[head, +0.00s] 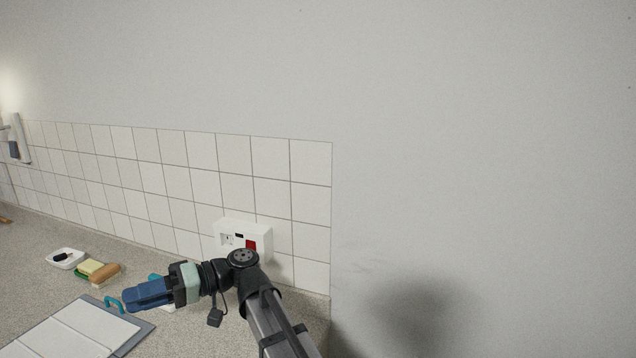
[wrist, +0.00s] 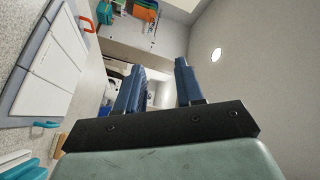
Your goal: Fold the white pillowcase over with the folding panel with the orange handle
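The white pillowcase (head: 82,328) lies flat on the grey folding board (head: 136,338) at the lower left of the head view, with thin lines across it. It also shows at the left of the wrist view (wrist: 48,68). The orange handle (wrist: 88,24) shows at the board's far end in the wrist view; I do not see it in the head view. A teal handle (head: 114,304) stands at the board's near end. My gripper (head: 130,299) is above the counter beside that end, apart from the board. Its blue fingers (wrist: 158,88) are spread and empty.
A white dish with a black item (head: 66,258), a yellow-green sponge (head: 90,267) and a wooden brush (head: 105,274) lie behind the board. A white socket box (head: 243,237) is on the tiled wall behind my arm. A plain wall (head: 480,180) closes the right side.

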